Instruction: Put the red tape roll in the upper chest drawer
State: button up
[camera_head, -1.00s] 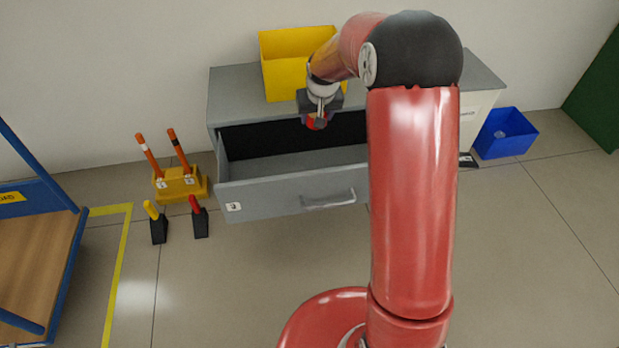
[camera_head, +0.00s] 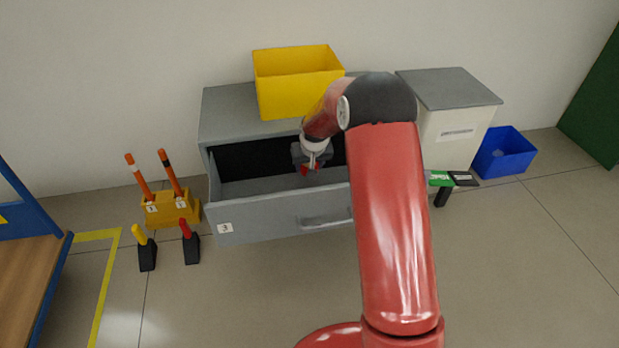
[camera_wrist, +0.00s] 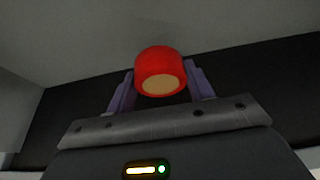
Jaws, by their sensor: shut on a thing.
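The red tape roll (camera_wrist: 160,62) sits between the two fingers of my gripper (camera_wrist: 160,88) in the wrist view, its tan core facing the camera. In the head view my gripper (camera_head: 311,168) is over the open upper drawer (camera_head: 262,222) of the grey chest (camera_head: 222,110), and only a bit of red shows at its fingertips. The gripper is shut on the roll. It looks to be at about the height of the drawer opening; whether the roll touches the drawer floor cannot be told. My arm hides the drawer's right end.
A yellow bin (camera_head: 297,85) stands on the chest top. Right of it are a white cabinet (camera_head: 450,135) and a blue bin (camera_head: 504,155). A yellow holder with orange sticks (camera_head: 170,207) and two small black stands (camera_head: 191,245) are on the floor to the left.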

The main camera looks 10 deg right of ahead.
aim_at(309, 183)
jog(key=shift+f+b, duration=0.35)
jog(key=shift+f, duration=2.05)
jog(key=shift+f, duration=0.15)
jog(key=o, duration=1)
jog(key=shift+c, duration=0.2)
